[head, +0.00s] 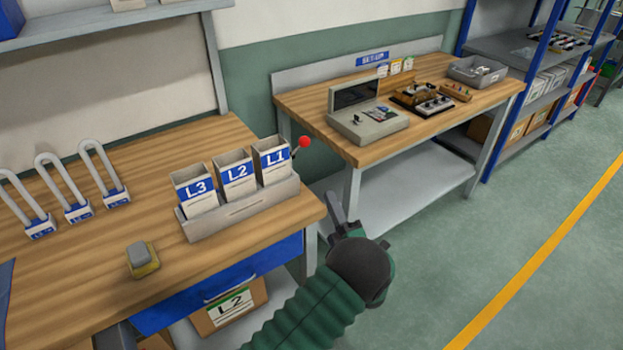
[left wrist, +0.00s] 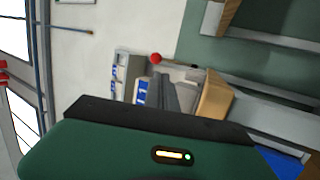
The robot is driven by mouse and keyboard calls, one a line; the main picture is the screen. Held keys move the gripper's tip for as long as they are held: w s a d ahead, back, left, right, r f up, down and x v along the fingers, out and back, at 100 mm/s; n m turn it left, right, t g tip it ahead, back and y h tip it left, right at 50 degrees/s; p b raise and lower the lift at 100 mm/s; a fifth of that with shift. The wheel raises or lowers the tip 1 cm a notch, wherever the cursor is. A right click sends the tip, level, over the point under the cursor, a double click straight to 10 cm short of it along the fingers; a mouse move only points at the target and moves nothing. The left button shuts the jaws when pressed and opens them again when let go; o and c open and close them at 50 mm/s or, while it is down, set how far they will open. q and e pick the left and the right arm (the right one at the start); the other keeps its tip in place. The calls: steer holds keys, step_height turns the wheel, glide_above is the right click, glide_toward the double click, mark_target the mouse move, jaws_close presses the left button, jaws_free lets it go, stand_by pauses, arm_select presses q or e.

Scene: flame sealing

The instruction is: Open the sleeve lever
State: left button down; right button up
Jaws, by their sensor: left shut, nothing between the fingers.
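The sleeve lever shows as a red ball knob (head: 304,141) in the head view, by the right end of the grey sleeve holder (head: 240,212). The holder carries white-and-blue sleeves marked L3, L2 and L1 (head: 272,160). In the left wrist view the red knob (left wrist: 155,58) sits on a thin rod, above the fingers in the picture. My left gripper (head: 338,206) is shut and empty, off the right edge of the wooden bench, below and to the right of the knob and apart from it. The lever's base is partly hidden. My right gripper is not in view.
The wooden bench (head: 110,240) also bears several U-shaped loops (head: 101,170) and a small grey-topped block (head: 142,257). A second bench (head: 430,70) with a grey case (head: 367,120) stands behind to the right. The floor right of my arm is clear.

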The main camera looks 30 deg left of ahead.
arm_select(q)
steer(key=shift+s+r+n, duration=0.1)
steer(key=shift+s+n, duration=0.2)
steer(key=shift+d, duration=0.1)
steer(key=p, duration=0.1)
glide_toward(298, 148)
step_height(298, 148, up, 5)
steer(key=w+a, duration=0.1)
steer(key=w, duration=0.2)
steer(key=shift+s+a+r, duration=0.1)
steer(key=shift+s+r, duration=0.05)
steer(key=shift+s, duration=0.05)
